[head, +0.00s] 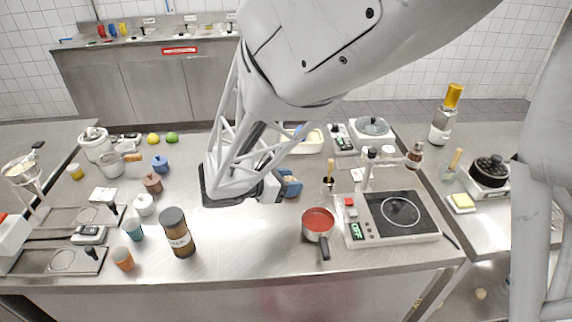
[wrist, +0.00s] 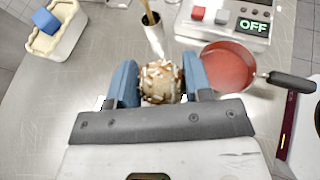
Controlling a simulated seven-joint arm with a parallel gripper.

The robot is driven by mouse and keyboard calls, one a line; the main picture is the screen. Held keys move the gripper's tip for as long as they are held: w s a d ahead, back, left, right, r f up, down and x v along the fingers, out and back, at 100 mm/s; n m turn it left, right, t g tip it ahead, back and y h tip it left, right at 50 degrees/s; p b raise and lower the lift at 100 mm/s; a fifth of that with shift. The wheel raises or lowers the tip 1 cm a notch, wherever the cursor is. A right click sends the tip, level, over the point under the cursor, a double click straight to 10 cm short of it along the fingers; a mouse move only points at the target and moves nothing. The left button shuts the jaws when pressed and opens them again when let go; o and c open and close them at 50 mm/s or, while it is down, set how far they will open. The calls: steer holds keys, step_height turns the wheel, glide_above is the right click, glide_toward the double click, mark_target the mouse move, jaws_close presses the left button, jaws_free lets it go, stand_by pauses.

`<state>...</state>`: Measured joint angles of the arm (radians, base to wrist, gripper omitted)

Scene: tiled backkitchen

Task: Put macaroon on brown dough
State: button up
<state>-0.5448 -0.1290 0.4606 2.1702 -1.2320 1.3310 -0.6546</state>
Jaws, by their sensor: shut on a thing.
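My gripper (wrist: 160,82) has blue fingers and is shut on a round, tan, flecked ball, which looks like the macaroon (wrist: 161,84). It is held above the steel counter. In the head view my gripper (head: 290,186) is over the middle of the counter, and the macaroon cannot be made out there. A pale tub (wrist: 75,37) with cream-coloured dough-like filling (wrist: 44,42) is at the top left of the wrist view, with a blue block (wrist: 45,20) on it. The tub also shows behind my arm in the head view (head: 311,148). I cannot make out any clearly brown dough.
A red-filled saucepan (head: 318,222) and a hot plate (head: 401,212) stand to the right of my gripper. A utensil holder (head: 328,185) is close by. A brown jar (head: 177,233) and several small pots are left. The front middle counter is clear.

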steer(key=s+d, duration=0.4)
steer(key=s, duration=0.3)
steer(key=shift+s, duration=0.15)
steer(key=w+a, duration=0.1)
steer(key=w, duration=0.4)
steer(key=w+a+f, duration=0.1)
steer(key=w, duration=1)
steer(key=shift+a+f, duration=0.25)
steer(key=shift+a, duration=0.15)
steer(key=shift+s, duration=0.1)
steer(key=shift+f, duration=1.75)
steer(key=shift+f, duration=0.1)
steer(key=o, duration=0.9)
